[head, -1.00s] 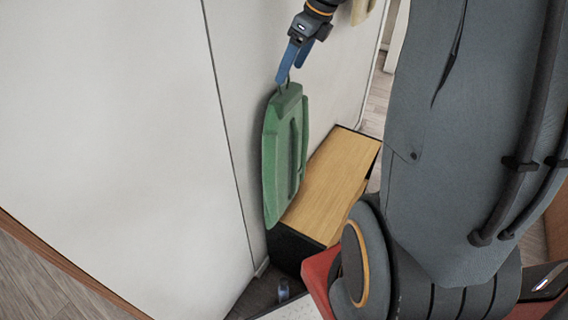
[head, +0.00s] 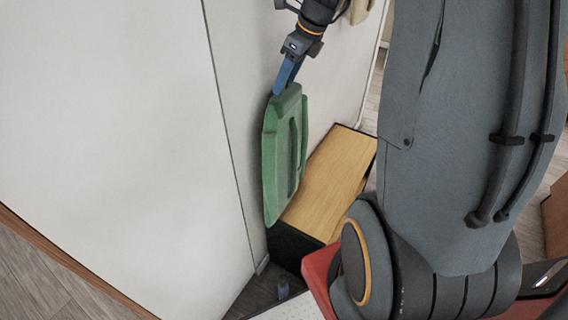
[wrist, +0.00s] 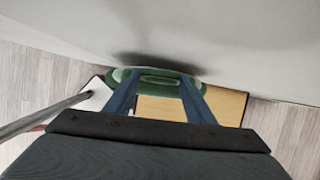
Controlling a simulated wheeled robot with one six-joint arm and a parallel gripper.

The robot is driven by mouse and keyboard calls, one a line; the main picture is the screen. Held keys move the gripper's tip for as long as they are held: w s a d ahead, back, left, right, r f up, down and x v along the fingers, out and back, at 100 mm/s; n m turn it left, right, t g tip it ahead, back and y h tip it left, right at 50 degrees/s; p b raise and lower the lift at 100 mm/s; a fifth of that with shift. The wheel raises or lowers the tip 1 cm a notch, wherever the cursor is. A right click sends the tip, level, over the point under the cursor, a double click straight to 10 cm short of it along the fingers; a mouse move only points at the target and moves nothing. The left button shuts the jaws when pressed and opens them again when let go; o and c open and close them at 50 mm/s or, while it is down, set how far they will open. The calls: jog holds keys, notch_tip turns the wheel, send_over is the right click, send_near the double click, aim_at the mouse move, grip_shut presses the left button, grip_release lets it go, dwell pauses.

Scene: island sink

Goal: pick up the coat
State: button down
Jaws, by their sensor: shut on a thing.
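The green coat (head: 283,155) hangs upright beside the white wall in the head view, with its lower part in front of a wooden-topped bench. My gripper (head: 285,80) has its blue fingers at the coat's top edge and is shut on it. In the wrist view the coat (wrist: 158,81) shows from above as a green oval, and my gripper's two blue fingers (wrist: 158,90) reach its near edge on both sides. The coat's wall side and the exact contact at the fingertips are hidden.
The bench (head: 335,175) with a light wood top and dark sides stands against the wall (head: 120,130), below and right of the coat. Another pale item (head: 360,10) hangs on the wall at the top. Wood floor (wrist: 28,85) shows in the wrist view.

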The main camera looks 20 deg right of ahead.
jog(key=shift+r, duration=0.15)
jog(key=shift+s+d+r+b, duration=0.1)
jog(key=shift+r+b, duration=0.8)
jog(key=shift+r, duration=2.55)
jog(key=s+d+b, duration=0.2)
jog(key=s+d, duration=0.3)
jog(key=s, duration=0.3)
jog(key=s+d+b, duration=0.1)
jog(key=s+d, duration=0.4)
jog(key=s, duration=0.3)
jog(key=shift+s+d+b, duration=0.25)
jog(key=shift+d+b, duration=0.1)
jog(key=shift+d, duration=0.05)
